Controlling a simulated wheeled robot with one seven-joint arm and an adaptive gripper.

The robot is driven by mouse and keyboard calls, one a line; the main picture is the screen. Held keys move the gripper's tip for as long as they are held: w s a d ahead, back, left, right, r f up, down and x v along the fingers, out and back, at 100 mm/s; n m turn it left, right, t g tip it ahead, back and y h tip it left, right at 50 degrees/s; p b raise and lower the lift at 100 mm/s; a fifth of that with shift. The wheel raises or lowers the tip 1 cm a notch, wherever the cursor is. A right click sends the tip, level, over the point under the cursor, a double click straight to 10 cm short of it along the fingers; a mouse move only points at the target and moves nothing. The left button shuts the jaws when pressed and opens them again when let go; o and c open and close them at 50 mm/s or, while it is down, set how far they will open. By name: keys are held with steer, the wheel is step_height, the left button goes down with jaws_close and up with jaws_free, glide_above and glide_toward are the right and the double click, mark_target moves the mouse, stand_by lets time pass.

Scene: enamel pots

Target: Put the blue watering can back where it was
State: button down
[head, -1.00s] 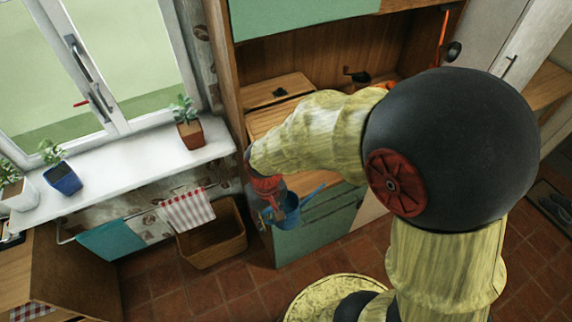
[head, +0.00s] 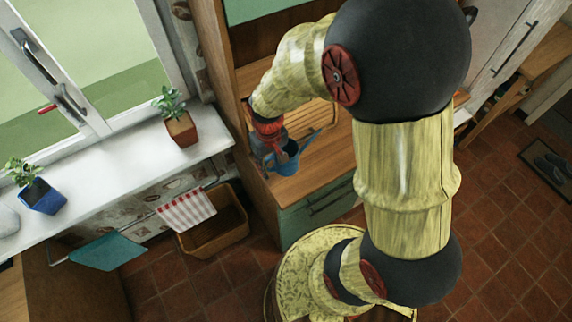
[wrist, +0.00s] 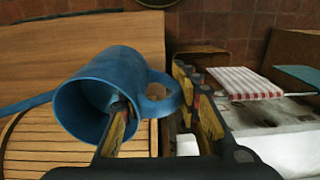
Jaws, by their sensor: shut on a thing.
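The blue watering can (head: 287,163) hangs at the left end of the wooden worktop, its spout pointing up and right in the head view. In the wrist view the can (wrist: 92,88) shows its open mouth, with its spout running off to the left. My gripper (head: 271,158) is shut on the can at its handle side. In the wrist view one finger of my gripper (wrist: 160,105) reaches into the mouth and the other is beyond the handle. I cannot tell whether the can's base touches the worktop.
A slatted board (head: 310,118) lies on the worktop (head: 318,168). The white windowsill (head: 110,170) at left holds a plant in a terracotta pot (head: 182,130) and one in a blue pot (head: 42,196).

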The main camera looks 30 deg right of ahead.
steer(key=w+d+f, duration=0.1)
steer(key=d+f, duration=0.3)
steer(key=w+d+f+b, duration=0.1)
steer(key=d+f, duration=0.1)
steer(key=shift+w+d+f, duration=0.2)
steer(key=shift+w+f, duration=0.05)
steer(key=shift+w, duration=0.05)
steer(key=shift+w+d+f+b, duration=0.15)
steer(key=shift+f+b, duration=0.25)
steer(key=shift+f, duration=1.3)
steer(key=shift+f, duration=0.2)
steer(key=c, duration=1.3)
jaws_free()
steer(key=shift+c, duration=0.2)
steer(key=shift+r, duration=0.15)
